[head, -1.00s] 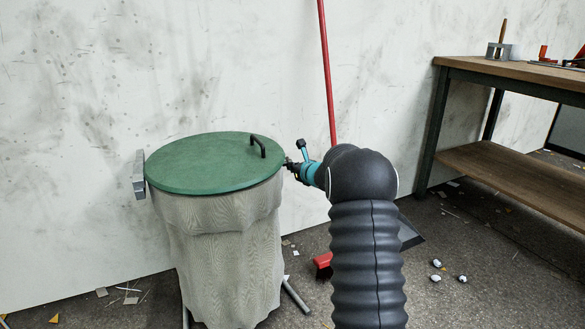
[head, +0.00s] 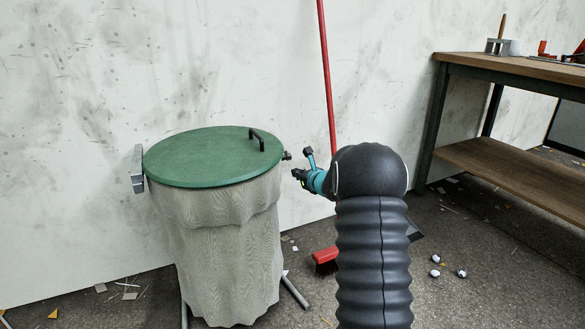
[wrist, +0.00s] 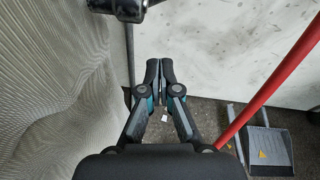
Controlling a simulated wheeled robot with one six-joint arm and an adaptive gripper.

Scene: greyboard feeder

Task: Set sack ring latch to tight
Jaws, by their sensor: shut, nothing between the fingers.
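The grey cloth sack (head: 228,255) hangs under a round green lid (head: 200,160) with a black handle. A small dark latch knob (head: 287,155) sticks out at the right of the rim. In the wrist view a dark latch part with a metal end (wrist: 128,8) shows at the top edge, partly cut off. My gripper (head: 296,174) is to the right of and a little below the knob, apart from it. In the wrist view its fingertips (wrist: 160,68) are together and empty, beside the sack cloth (wrist: 55,80). I cannot tell the latch's setting.
A red-handled broom (head: 327,75) leans on the wall behind my arm. A dustpan (wrist: 268,150) lies on the floor. A workbench (head: 500,68) stands at the right. A grey bracket (head: 138,170) is left of the lid. Scraps litter the floor.

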